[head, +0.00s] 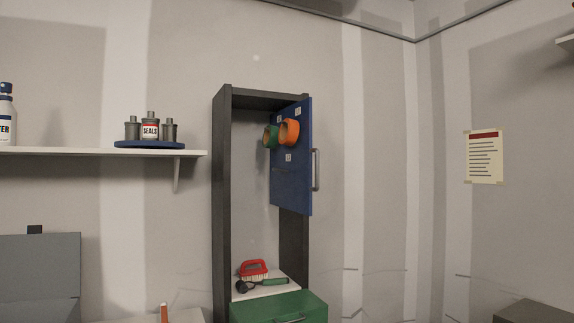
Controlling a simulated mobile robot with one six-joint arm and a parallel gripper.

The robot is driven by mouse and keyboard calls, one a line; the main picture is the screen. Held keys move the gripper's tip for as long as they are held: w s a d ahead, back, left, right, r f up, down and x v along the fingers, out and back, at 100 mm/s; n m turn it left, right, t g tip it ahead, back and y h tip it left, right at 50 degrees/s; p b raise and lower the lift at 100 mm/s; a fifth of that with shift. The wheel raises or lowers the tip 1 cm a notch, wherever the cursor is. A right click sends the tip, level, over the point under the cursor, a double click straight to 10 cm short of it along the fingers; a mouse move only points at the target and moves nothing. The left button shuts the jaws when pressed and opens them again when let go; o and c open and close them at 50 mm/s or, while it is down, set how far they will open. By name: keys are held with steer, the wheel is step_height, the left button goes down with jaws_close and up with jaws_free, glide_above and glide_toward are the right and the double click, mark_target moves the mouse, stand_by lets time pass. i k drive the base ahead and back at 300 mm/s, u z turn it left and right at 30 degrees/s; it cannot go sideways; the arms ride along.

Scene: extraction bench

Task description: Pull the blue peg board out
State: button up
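The blue peg board (292,186) is an upright panel at the upper right of a tall dark cabinet frame (221,200). It stands edge-forward, and its front edge sits at the cabinet's front right. A grey vertical bar handle (316,170) is on that front edge. A green roll (270,136) and an orange roll (289,131) hang on the board's left face, with small white labels around them. How far the board is out of the cabinet is hard to tell. My gripper is not in view.
A green drawer (279,306) sits beneath. A wall shelf (100,151) at left holds bottles and a blue tray (150,145). Space right of the cabinet looks clear.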

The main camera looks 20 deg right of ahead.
mark_target(291, 178)
steer(key=z, duration=0.65)
steer(key=i, duration=1.3)
steer(key=z, duration=0.65)
steer(key=k, duration=0.9)
steer(key=z, duration=0.15)
steer(key=i, duration=0.9)
steer(key=u, duration=0.1)
